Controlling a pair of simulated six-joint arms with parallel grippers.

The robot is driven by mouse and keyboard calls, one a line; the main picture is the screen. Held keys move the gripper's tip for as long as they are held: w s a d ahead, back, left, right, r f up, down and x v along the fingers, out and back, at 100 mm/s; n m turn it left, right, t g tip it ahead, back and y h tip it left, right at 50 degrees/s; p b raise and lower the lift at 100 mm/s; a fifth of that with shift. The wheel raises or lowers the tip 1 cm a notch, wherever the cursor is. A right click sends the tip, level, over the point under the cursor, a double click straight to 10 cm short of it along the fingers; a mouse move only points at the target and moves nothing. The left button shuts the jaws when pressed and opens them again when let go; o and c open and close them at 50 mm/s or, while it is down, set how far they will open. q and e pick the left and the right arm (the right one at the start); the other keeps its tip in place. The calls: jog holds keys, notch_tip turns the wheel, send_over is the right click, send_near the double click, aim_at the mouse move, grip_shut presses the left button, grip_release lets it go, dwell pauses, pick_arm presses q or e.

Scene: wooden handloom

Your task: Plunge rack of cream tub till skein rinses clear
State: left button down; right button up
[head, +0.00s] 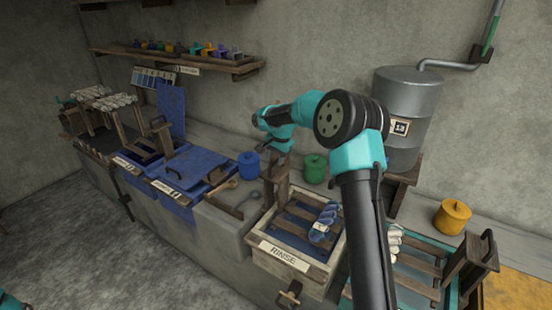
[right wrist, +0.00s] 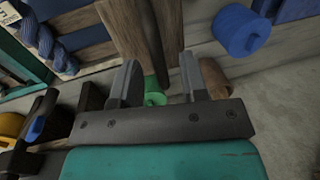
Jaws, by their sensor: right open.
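The cream tub (head: 328,268), labelled RINSE, stands front centre in the head view. A slatted wooden rack (head: 290,222) sits in it, with an upright wooden handle (head: 276,190) at its back left. A blue skein (head: 323,222) lies across the slats; part of it shows in the right wrist view (right wrist: 40,40). My right gripper (head: 277,148) is just above the handle. In the right wrist view its fingers (right wrist: 157,85) are open, with wooden uprights (right wrist: 130,40) close beyond them. I cannot tell whether they touch. My left gripper is not in view.
Blue vats (head: 190,165) with wooden racks stand to the left. A blue pot (head: 248,164) and green pot (head: 314,168) stand behind the tub. A steel drum (head: 408,105) is behind right. A teal-edged tub (head: 420,262) with pale skeins adjoins right.

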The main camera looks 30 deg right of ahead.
jog(key=s+d+r, duration=0.1)
jog(key=s+r, duration=0.2)
jog(key=r, duration=1.4)
jog(key=shift+d, duration=0.25)
